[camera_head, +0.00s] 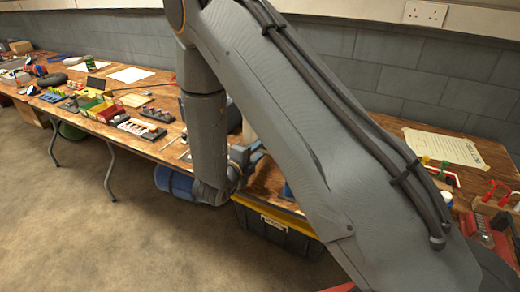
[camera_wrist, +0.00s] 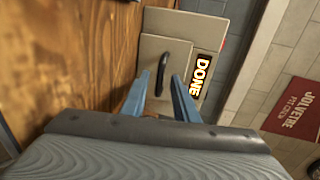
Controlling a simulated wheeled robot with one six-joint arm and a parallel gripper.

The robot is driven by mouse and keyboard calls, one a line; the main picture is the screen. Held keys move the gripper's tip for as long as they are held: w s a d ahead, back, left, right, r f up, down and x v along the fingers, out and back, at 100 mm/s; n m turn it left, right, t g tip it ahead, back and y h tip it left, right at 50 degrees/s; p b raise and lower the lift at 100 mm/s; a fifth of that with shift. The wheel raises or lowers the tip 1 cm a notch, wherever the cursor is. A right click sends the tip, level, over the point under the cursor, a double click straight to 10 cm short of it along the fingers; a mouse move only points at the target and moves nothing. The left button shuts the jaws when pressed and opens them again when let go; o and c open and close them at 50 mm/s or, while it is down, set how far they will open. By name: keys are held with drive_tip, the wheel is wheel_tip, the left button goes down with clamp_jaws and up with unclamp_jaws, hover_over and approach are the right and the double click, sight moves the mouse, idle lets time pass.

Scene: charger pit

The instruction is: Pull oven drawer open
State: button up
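In the wrist view, a beige box that appears to be the oven (camera_wrist: 215,8) stands on the wooden bench top, seen turned on its side. Its lighter front panel, seemingly the drawer (camera_wrist: 150,48), bears a curved black handle (camera_wrist: 161,75). My gripper (camera_wrist: 159,78) is open, with its two blue fingers apart, one on each side of the handle in the picture. I cannot tell whether the fingertips reach the handle or stop short of it. In the head view my arm hides the oven, and only part of my gripper (camera_head: 255,152) shows near the bench edge.
A lit "DONE" sign (camera_wrist: 201,75) is beside the handle. The long wooden bench (camera_head: 168,152) carries colored bins (camera_head: 97,108), tools and papers. A black crate with a yellow lid (camera_head: 275,232) stands below it. The floor (camera_head: 110,235) at front left is clear.

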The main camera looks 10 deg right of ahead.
drive_tip(key=shift+x, duration=0.9)
clamp_jaws()
